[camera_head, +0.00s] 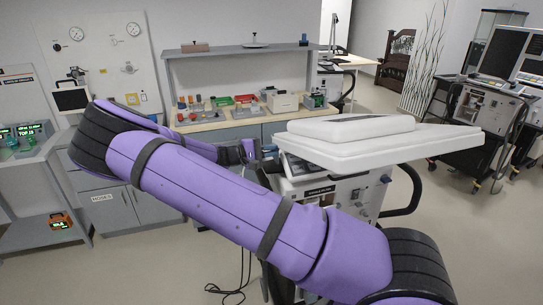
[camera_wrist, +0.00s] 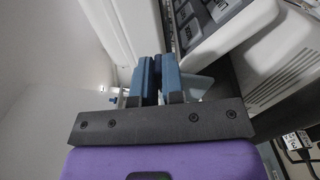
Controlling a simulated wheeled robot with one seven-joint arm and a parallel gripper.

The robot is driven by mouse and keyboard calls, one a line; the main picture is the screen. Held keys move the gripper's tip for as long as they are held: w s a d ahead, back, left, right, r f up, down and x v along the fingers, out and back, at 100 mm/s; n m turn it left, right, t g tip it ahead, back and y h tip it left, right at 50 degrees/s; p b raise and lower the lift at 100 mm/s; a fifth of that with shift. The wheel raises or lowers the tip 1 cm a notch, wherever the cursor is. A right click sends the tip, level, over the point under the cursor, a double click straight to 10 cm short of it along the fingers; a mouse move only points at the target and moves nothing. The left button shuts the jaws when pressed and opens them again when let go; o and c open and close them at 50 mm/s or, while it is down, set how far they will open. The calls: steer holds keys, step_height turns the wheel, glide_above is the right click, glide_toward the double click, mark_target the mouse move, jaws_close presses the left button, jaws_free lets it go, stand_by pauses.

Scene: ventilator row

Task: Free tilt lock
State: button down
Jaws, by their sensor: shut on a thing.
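The ventilator (camera_head: 345,190) stands right of centre in the head view, with its keyed panel (camera_head: 298,168) under a large white top (camera_head: 390,137). In the wrist view the panel (camera_wrist: 212,18) with dark keys is at the upper right. My gripper (camera_head: 262,152) is at the left side of the panel, just below the white top. In the wrist view its two blue fingers (camera_wrist: 157,62) are close together, shut on a small part beside the panel. I take this part for the tilt lock; the fingers hide nearly all of it.
A workbench (camera_head: 215,124) with small trays and boxes stands behind, below a grey shelf (camera_head: 235,50). A grey side table (camera_head: 40,154) is at the left. Another ventilator cart (camera_head: 490,105) stands at the far right.

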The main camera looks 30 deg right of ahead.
steer(key=shift+w+d+r+n, duration=0.1)
steer(key=shift+w+r+n, duration=0.15)
steer(key=shift+n, duration=0.4)
steer(key=shift+w+r+n, duration=0.1)
steer(key=shift+r+n, duration=0.25)
steer(key=shift+n, duration=0.3)
steer(key=c, duration=1.2)
jaws_free()
steer(key=v, duration=1.1)
steer(key=shift+d+r, duration=0.1)
